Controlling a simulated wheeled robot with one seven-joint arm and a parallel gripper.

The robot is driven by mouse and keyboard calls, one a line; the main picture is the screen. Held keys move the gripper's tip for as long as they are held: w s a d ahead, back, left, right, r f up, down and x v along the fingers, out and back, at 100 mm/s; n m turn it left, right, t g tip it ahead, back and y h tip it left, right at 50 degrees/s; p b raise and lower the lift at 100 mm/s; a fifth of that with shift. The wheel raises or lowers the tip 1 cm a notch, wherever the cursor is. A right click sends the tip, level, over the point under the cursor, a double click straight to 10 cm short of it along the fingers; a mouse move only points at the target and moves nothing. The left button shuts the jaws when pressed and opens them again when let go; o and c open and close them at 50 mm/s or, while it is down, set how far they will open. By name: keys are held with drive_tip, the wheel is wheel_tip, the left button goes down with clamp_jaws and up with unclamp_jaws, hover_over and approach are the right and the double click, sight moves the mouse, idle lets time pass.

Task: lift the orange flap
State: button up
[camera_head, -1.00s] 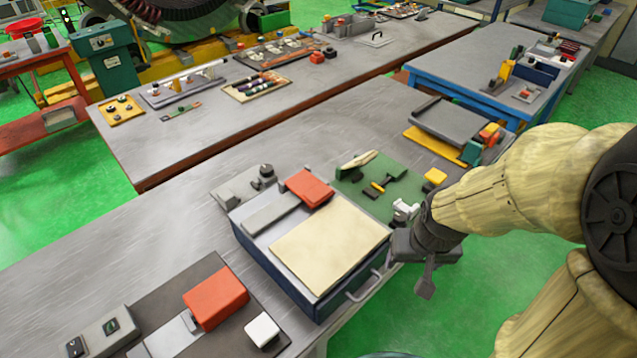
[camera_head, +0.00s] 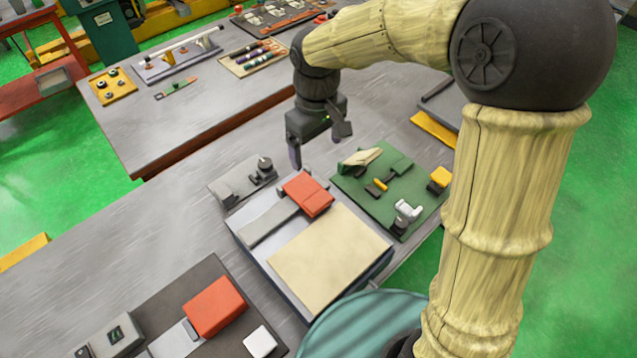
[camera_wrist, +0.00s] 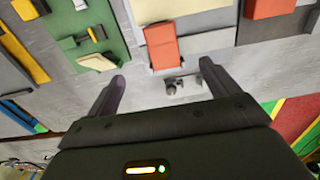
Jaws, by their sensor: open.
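The orange flap (camera_head: 308,193) lies flat at the far end of a grey strip on the blue-grey box (camera_head: 262,250), beside a cream panel. It also shows in the wrist view (camera_wrist: 162,46), just past the fingertips. My gripper (camera_head: 314,158) is open, fingers pointing down, above the table just behind the flap. In the wrist view its two fingers (camera_wrist: 163,74) are wide apart with nothing between them. It looks apart from the flap. A second orange block (camera_head: 214,306) sits on a dark mat at the front left.
A grey fixture (camera_head: 243,182) stands left of the flap, close to my gripper. A green board (camera_head: 385,200) with small tools lies to its right. A white block (camera_head: 260,341) is near the second orange block. Bare table (camera_head: 110,240) lies to the left.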

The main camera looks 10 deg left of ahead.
sight(318, 200)
drive_tip(key=shift+s, duration=0.1)
wheel_tip(318, 200, down, 18)
drive_tip(key=shift+r+p, duration=0.25)
drive_tip(key=shift+p, duration=0.85)
drive_tip(key=c, duration=1.4)
drive_tip(key=shift+d+r, duration=0.1)
